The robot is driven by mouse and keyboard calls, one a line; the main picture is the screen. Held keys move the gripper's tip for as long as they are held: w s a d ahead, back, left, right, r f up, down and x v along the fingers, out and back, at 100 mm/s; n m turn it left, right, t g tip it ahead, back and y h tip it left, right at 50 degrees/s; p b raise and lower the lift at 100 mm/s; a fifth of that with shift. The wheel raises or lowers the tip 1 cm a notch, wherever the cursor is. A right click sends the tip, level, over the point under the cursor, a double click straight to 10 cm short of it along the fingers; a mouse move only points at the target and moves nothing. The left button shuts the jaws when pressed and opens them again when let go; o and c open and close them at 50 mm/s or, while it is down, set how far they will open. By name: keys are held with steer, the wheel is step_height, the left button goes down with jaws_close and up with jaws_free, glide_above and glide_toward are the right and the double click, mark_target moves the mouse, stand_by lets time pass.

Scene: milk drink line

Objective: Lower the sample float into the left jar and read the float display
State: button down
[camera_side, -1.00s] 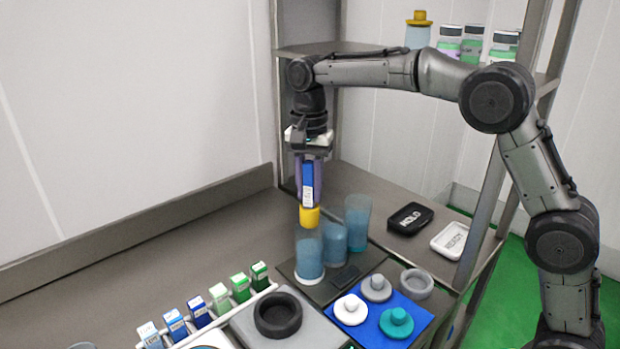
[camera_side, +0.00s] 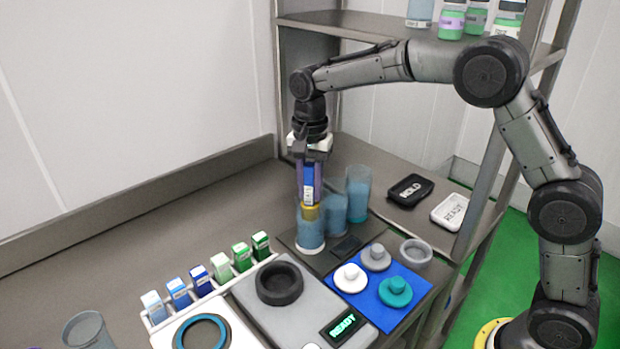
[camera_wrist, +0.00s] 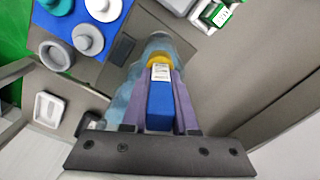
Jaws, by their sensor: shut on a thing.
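My gripper (camera_side: 311,172) points straight down and is shut on the sample float (camera_side: 309,188), a blue block with a white label and a yellow lower end. The float is upright over the left jar (camera_side: 310,236), a translucent blue cup. Its yellow end appears to be just within the jar's mouth; the blue part is above the rim. In the wrist view the float (camera_wrist: 160,104) sits between the purple fingers, with its yellow end at the jar (camera_wrist: 163,42). A small dark panel (camera_side: 345,246) lies before the jars; no reading is legible on it.
Two more blue jars (camera_side: 334,214) (camera_side: 358,186) stand close to the right of the left jar. A HOLD tray (camera_side: 410,190) and READY tray (camera_side: 450,211) lie further right. A blue mat (camera_side: 364,297) holds knobbed weights. A scale (camera_side: 312,314) shows READY.

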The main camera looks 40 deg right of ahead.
mark_target(310, 164)
steer(key=shift+f, duration=1.8)
steer(key=c, duration=0.6)
jaws_free()
steer(key=shift+r, duration=2)
steer(key=shift+o, duration=1.1)
steer(key=shift+r, duration=2.5)
